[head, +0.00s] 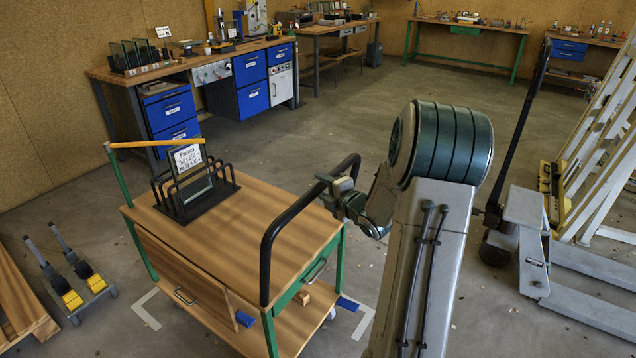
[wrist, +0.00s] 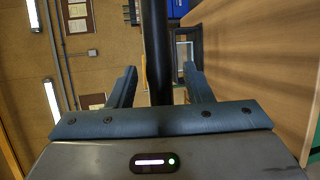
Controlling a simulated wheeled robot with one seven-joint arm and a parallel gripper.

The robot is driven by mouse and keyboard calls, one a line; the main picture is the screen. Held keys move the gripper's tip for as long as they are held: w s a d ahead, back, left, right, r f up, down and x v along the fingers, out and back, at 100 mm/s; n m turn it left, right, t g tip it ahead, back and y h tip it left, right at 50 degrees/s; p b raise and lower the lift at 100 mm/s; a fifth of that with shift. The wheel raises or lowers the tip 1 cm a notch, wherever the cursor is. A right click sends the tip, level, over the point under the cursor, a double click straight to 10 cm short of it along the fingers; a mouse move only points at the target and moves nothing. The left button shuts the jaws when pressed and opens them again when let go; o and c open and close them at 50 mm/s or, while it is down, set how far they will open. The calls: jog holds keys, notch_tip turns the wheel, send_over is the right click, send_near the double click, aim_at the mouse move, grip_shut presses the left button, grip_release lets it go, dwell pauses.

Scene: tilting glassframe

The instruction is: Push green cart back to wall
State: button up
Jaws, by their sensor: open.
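The green cart (head: 268,205) stands in the left half of the head view, with a wooden top, green legs and a lower shelf. Its black push handle (head: 300,207) rises along the side near my arm. My gripper (head: 335,188) is at the upper far end of this handle. In the wrist view, my open gripper (wrist: 160,72) has the black handle bar (wrist: 155,45) running between its fingers; I cannot tell whether they touch it. The plywood wall (head: 45,110) is at the left, with floor between it and the cart.
A black rack (head: 192,200) with a glass pane and label stands on the cart. A workbench (head: 190,65) with blue drawers is behind it. Two yellow-footed stands (head: 72,300) and a pallet (head: 18,300) lie left. A pallet jack (head: 525,245) is right. White floor marks lie by the cart.

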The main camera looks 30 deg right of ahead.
jog(key=shift+x, duration=1.6)
grip_shut()
